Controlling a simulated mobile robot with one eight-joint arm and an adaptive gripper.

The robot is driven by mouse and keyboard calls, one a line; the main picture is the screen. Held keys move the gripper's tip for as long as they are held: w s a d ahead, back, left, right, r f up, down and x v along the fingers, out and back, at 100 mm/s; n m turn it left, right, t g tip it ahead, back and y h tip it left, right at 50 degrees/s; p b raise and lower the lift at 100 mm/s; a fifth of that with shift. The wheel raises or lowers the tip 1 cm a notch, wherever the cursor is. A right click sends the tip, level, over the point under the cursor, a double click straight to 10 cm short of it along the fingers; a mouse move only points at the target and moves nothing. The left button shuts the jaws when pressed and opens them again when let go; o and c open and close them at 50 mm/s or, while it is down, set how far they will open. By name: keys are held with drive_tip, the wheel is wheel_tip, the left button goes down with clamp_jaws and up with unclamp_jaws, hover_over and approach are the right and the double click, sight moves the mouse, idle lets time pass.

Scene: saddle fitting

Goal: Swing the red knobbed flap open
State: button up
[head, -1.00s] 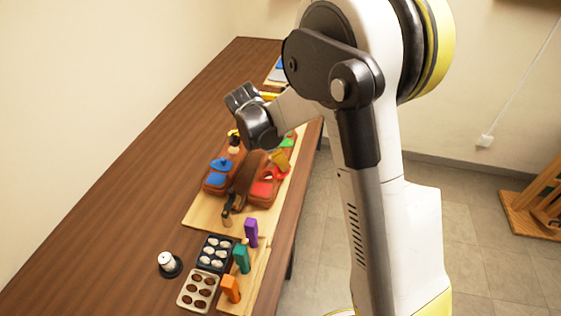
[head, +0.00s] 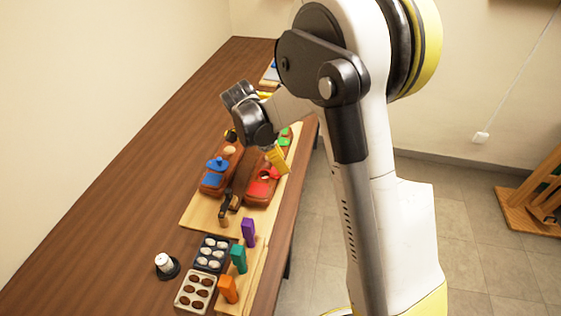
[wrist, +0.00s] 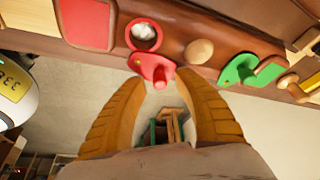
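The red knobbed flap (wrist: 152,68) shows in the wrist view at the front edge of a brown block. A round hole (wrist: 145,36) with something whitish inside lies uncovered just above it. The flap sits off to the hole's lower side. In the head view its red part (head: 273,173) is small, on the right brown block. My gripper (wrist: 163,84) is open, with its two yellow-brown fingers apart and their tips close to the flap, which lies near the left finger. I cannot tell whether they touch. The gripper is mostly hidden behind my wrist in the head view.
A red panel (wrist: 85,22), a round wooden knob (wrist: 199,51) and a green knobbed flap (wrist: 250,70) sit along the same block. The blue knobbed part (head: 216,165) is on the left block. Upright purple (head: 248,232), teal (head: 238,258) and orange (head: 228,289) pieces stand nearer.

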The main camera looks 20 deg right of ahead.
drive_tip(key=v, duration=1.2)
drive_tip(key=s+r+n+t+y, duration=0.3)
drive_tip(key=s+n+t, duration=0.4)
drive_tip(key=s+n, duration=1.2)
drive_tip(key=shift+s+a+r+t+y, duration=0.2)
drive_tip(key=shift+s+a+t+y, duration=0.2)
drive_tip(key=shift+s+y, duration=0.45)
